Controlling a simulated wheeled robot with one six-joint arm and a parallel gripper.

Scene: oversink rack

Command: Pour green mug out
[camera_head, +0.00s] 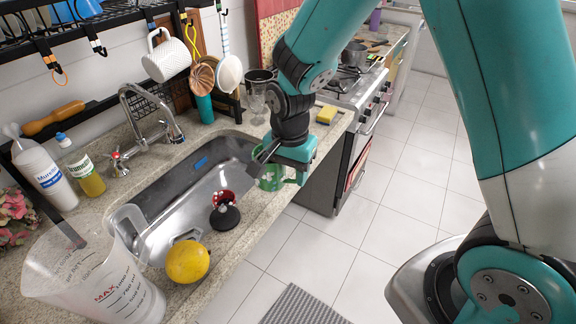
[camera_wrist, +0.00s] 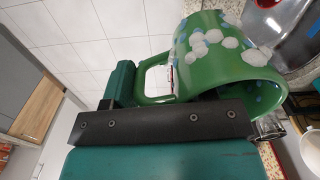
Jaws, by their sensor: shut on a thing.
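The green mug (camera_head: 270,181) with pale patches is in my gripper (camera_head: 264,168) in the head view, held above the sink's right-hand rim, near the counter edge. In the wrist view the green mug (camera_wrist: 222,69) shows large, with white and blue patches and its mouth facing right in the picture. Its handle is on the left, close to the dark finger. My gripper (camera_wrist: 150,115) is shut on the mug; the exact contact is partly hidden. The inside of the mug and any contents cannot be made out. The steel sink (camera_head: 165,213) lies left of the mug.
The faucet (camera_head: 150,120) rises behind the sink. A white mug (camera_head: 167,60) hangs from the rack. A yellow sponge (camera_head: 327,114) lies behind.

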